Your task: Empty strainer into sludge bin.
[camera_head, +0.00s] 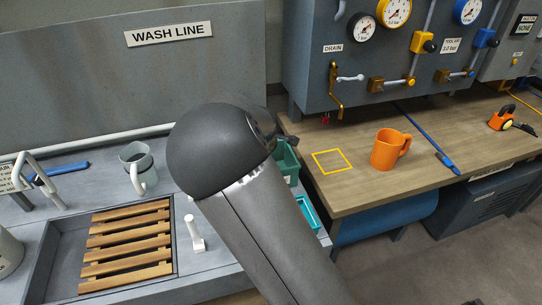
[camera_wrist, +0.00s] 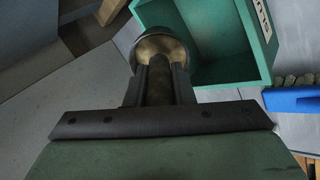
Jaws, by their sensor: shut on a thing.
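My gripper (camera_wrist: 160,82) is shut on the strainer (camera_wrist: 160,44), a round, dull brass-coloured cup with a grey rim, seen in the wrist view. The strainer overlaps the left edge of an open green bin (camera_wrist: 265,72) in the picture; I cannot tell its height above it. The bin carries a white label that is only partly readable, and its visible inside looks empty. In the head view a green bin (camera_head: 287,160) shows partly behind my arm. My gripper and the strainer are hidden there. What the strainer holds is not clear.
A teal tray (camera_head: 308,213) sits at the sink's right edge. A grey mug (camera_head: 138,168) and wooden slats (camera_head: 125,240) are left of my arm. An orange mug (camera_head: 386,150) stands on the wooden bench (camera_head: 340,195), beside a yellow outlined square. A blue object (camera_wrist: 292,100) lies right of the bin.

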